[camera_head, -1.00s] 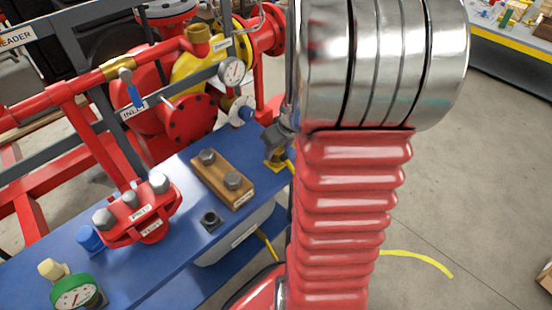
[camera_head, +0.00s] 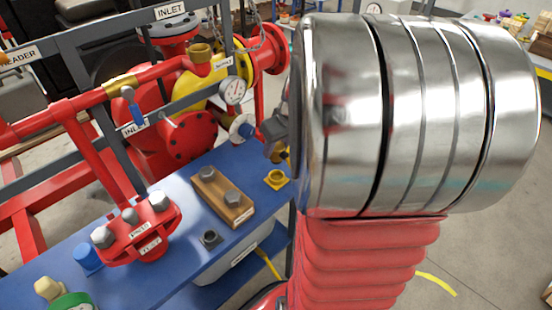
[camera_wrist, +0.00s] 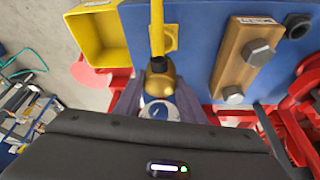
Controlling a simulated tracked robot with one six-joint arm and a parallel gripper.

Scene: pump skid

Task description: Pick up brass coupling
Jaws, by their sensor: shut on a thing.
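The brass coupling (camera_wrist: 162,84) is between the fingers of my gripper (camera_wrist: 160,98) in the wrist view, and the fingers are shut on it. A black collar and a yellow hose (camera_wrist: 157,28) run from its end toward the top of that view. In the head view my gripper (camera_head: 274,131) is mostly hidden behind my own arm, and only a small brass-coloured patch shows beside it. A yellow square holder (camera_head: 277,179) stands empty on the blue bench, apart from the gripper; it also shows in the wrist view (camera_wrist: 171,40).
The blue bench (camera_head: 130,277) carries a wooden block with two bolts (camera_head: 222,196), a black nut (camera_head: 210,238) and a red bolted flange (camera_head: 140,230). Red pipework and a gauge (camera_head: 233,91) stand behind. A yellow bin (camera_wrist: 97,38) is beside the bench.

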